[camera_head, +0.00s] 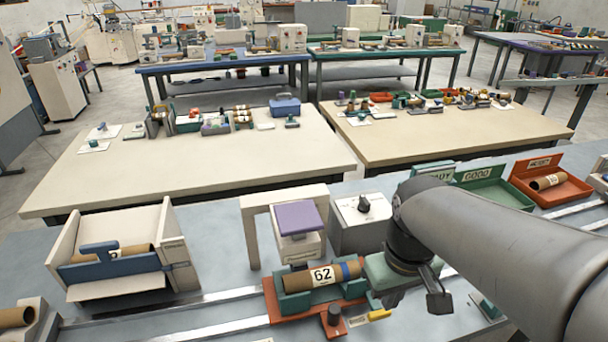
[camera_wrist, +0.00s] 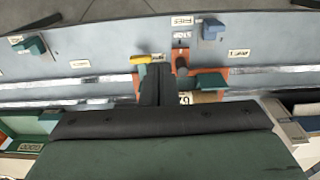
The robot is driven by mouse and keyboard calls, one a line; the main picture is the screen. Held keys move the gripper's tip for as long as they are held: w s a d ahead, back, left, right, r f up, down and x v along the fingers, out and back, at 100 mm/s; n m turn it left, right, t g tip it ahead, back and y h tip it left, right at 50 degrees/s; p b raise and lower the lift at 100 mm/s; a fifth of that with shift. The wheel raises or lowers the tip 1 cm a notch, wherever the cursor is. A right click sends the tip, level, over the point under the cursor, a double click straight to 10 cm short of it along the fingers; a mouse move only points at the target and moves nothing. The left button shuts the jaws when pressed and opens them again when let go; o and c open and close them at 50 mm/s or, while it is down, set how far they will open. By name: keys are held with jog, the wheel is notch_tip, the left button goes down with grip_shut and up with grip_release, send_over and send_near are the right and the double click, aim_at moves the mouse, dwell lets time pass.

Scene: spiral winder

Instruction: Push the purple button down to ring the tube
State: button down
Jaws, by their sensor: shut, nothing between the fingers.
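The purple button (camera_head: 298,218) is a flat square cap on top of a pale block under a cream arch, and it stands raised. Below it, a brown tube (camera_head: 320,276) marked 62 with a blue band lies in a green cradle on an orange base (camera_head: 289,316). My gripper (camera_wrist: 157,75) is shut and empty in the wrist view, its dark fingers beside the tube's station. In the head view its green body is right of the cradle, apart from the button; its fingertips are not clear there. The tube (camera_wrist: 207,97) is mostly hidden in the wrist view.
A grey box with a black knob (camera_head: 364,204) stands right of the button. A dark peg (camera_head: 334,315) and a yellow piece (camera_head: 377,315) sit in front of the cradle. A cream bin (camera_head: 120,250) stands left. Green and orange trays (camera_head: 551,182) are at right.

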jog(key=w+a+r+n, duration=0.8)
jog(key=w+r+n, duration=0.2)
jog(key=w+r, duration=0.2)
notch_tip(320, 180, up, 7)
jog(key=n, duration=0.8)
send_over(298, 214)
jog(key=shift+g, duration=0.3)
notch_tip(298, 214, down, 14)
jog(key=shift+r+p, duration=0.1)
jog(key=shift+p, duration=0.35)
